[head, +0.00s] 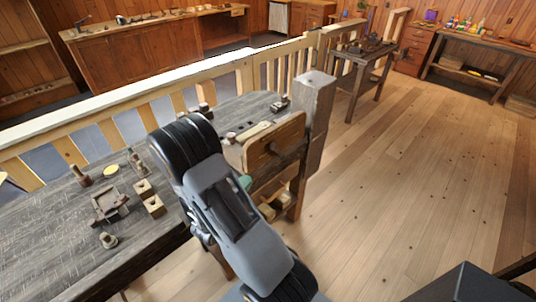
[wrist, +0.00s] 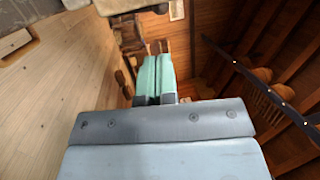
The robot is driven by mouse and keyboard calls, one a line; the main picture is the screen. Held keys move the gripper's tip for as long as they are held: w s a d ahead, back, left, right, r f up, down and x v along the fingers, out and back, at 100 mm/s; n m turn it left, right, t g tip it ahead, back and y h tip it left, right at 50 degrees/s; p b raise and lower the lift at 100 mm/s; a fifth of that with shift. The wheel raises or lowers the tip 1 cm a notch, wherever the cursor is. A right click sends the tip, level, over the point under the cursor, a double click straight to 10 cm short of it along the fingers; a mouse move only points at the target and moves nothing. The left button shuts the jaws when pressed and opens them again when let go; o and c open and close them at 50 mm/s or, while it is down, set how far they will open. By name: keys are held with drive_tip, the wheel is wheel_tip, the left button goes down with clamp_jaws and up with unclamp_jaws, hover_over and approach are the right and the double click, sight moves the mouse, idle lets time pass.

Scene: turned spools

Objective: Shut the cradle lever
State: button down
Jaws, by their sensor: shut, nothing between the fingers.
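My gripper shows in the wrist view with its two green fingers (wrist: 156,76) together and nothing between them. In the head view my arm reaches over the near bench, and only a bit of green finger (head: 245,182) shows beside it, close to the wooden vise front. A dark wooden fixture (head: 108,206) that may be the cradle sits on the bench, left of my arm and apart from it. I cannot make out its lever or the lever's position. My arm hides part of the bench.
The grey bench (head: 52,235) holds small wooden blocks (head: 154,206), a turned piece (head: 80,175) and a yellow disc (head: 111,170). A vise with a wooden front (head: 273,147) stands at its right end by a thick post (head: 314,110). A railing (head: 150,87) runs behind.

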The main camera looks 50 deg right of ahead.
sight(272, 149)
drive_tip(key=p+x, duration=0.2)
drive_tip(key=x, duration=1.1)
drive_tip(key=shift+a+r+p, duration=0.1)
drive_tip(key=shift+p, duration=0.2)
